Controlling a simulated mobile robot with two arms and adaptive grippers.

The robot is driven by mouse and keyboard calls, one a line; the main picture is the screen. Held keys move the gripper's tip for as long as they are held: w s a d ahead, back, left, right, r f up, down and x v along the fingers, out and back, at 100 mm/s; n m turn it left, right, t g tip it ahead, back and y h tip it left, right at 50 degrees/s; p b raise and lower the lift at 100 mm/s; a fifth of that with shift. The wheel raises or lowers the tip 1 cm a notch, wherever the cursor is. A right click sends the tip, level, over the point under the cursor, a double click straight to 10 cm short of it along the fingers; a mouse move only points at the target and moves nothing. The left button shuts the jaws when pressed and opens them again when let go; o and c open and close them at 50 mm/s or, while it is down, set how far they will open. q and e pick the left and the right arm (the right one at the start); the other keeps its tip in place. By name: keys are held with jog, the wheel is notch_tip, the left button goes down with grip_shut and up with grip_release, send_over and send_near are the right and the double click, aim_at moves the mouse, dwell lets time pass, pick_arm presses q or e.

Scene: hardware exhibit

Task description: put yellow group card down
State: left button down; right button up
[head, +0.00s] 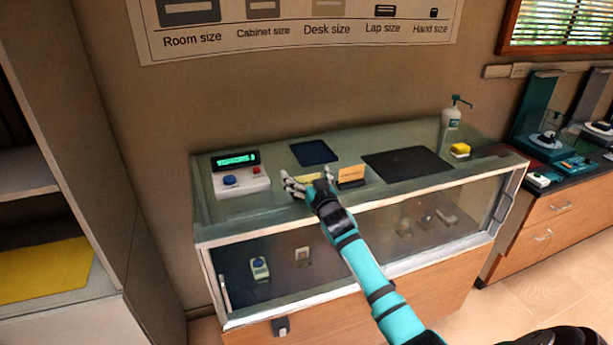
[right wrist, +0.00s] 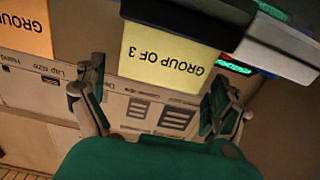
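The yellow card (right wrist: 165,58), printed "GROUP OF 3", shows upside down in the right wrist view, with its dark base (right wrist: 180,20) above it. In the head view a bit of the yellow card (head: 309,178) shows behind my right gripper (head: 311,182), on the glass counter top. My right gripper (right wrist: 158,100) is open, with its two fingers spread on either side of the card. I see a gap at the left finger; whether the right finger touches the card is unclear. My left gripper is not in view.
An orange card (head: 351,172) in a dark stand is close on the right. A box with a green display (head: 238,175) is on the left.

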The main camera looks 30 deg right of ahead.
aim_at(308, 178)
jog(key=shift+f+b, duration=0.1)
jog(key=shift+b, duration=0.2)
jog(key=b+v, duration=0.1)
jog(key=v, duration=0.2)
jog(key=b+v, duration=0.1)
jog(key=v, duration=0.1)
jog(key=shift+s+d+f+b, duration=0.15)
jog(key=shift+s+f+b, duration=0.1)
jog(key=shift+s+b, duration=0.15)
jog(key=b+v, duration=0.2)
jog(key=v, duration=0.9)
jog(key=shift+s+r, duration=0.3)
jog(key=shift+s, duration=0.1)
